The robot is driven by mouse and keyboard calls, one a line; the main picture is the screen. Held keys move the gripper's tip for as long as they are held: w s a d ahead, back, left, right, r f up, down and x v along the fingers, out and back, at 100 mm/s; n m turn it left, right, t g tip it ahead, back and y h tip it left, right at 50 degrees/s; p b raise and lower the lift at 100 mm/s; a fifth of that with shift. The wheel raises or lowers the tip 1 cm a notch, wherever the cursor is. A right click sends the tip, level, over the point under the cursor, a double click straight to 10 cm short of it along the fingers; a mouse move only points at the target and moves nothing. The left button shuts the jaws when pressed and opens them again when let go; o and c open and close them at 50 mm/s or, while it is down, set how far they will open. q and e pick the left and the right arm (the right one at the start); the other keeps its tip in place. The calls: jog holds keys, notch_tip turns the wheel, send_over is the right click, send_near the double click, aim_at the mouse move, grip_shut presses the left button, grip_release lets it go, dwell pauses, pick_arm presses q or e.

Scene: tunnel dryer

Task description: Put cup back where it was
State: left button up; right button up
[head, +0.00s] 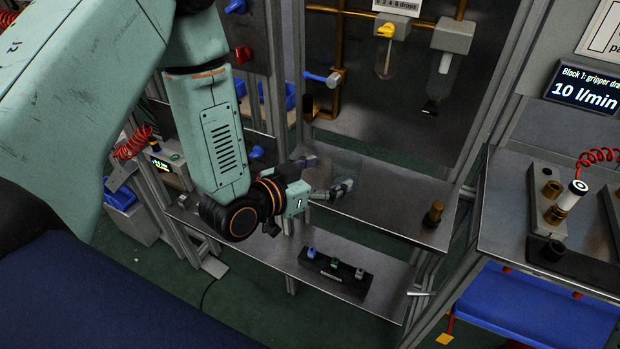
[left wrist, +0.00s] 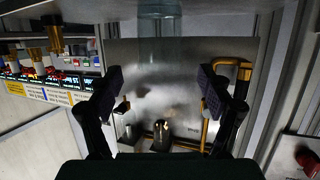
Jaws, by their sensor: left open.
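A clear, see-through cup shows in the left wrist view (left wrist: 160,42) as a pale cylinder at the top middle. It is in line with the gap between the fingers and appears beyond the tips. In the head view it is only a faint outline by the fingertips, over the grey metal shelf (head: 392,207). My left gripper (head: 324,177) is open just above that shelf, pointing right. Its two dark fingers stand wide apart in the left wrist view (left wrist: 160,86), with no contact on the cup visible. My right gripper is not in view.
Two bowl units, one with a yellow knob (head: 386,31), hang on the back panel above. A lower shelf holds a black block (head: 336,275) with small knobs. A metal post borders the right.

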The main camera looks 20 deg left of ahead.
aim_at(355, 163)
pick_arm(q)
jog(key=shift+v, duration=2.45)
jog(key=shift+w+d, duration=0.1)
jog(key=shift+w, duration=0.1)
jog(key=x, duration=1.1)
jog(key=shift+w+f, duration=0.1)
jog(key=shift+w, duration=0.05)
jog(key=shift+w+f, duration=0.2)
jog(key=shift+r, duration=0.1)
jog(key=shift+s, duration=0.1)
